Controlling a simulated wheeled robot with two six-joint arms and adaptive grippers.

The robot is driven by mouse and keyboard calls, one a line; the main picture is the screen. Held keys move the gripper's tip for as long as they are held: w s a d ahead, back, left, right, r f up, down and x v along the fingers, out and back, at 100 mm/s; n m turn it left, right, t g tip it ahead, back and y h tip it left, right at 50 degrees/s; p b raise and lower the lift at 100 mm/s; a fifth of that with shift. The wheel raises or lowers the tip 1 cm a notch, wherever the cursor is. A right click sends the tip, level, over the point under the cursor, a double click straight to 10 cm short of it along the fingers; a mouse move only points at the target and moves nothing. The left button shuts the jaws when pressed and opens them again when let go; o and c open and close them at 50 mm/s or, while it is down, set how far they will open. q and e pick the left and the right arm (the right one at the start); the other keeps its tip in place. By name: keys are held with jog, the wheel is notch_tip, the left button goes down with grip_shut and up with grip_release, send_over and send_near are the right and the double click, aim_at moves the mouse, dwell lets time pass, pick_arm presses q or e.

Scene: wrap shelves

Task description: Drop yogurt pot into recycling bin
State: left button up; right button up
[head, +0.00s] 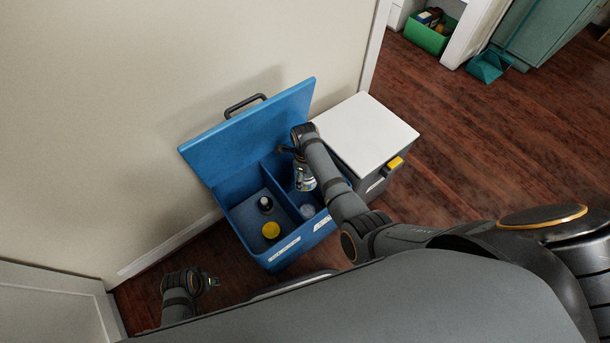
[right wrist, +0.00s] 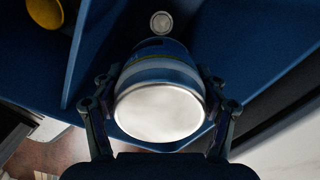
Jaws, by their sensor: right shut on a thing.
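The yogurt pot (head: 305,181), blue and pale with a yellowish band, hangs in my right gripper (head: 301,164). In the right wrist view, the two fingers hold the pot (right wrist: 160,112) from both sides, its round whitish end facing the camera. The blue recycling bin (head: 240,217) stands against the wall with its lid (head: 250,128) open. A divider splits it into two compartments. The pot is over the right compartment; its exact height is unclear. My left gripper (head: 208,281) is low at the left, apart from the bin; its fingers are too small to read.
The left compartment holds a yellow item (head: 271,230) and a dark item with a pale top (head: 265,203). A pale round item (head: 307,210) lies in the right compartment. A white-lidded grey bin (head: 365,132) stands close on the right.

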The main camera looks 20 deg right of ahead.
jog(key=o, duration=1)
notch_tip(320, 180, up, 8)
jog(key=shift+f, duration=0.2)
jog(key=shift+d, duration=0.1)
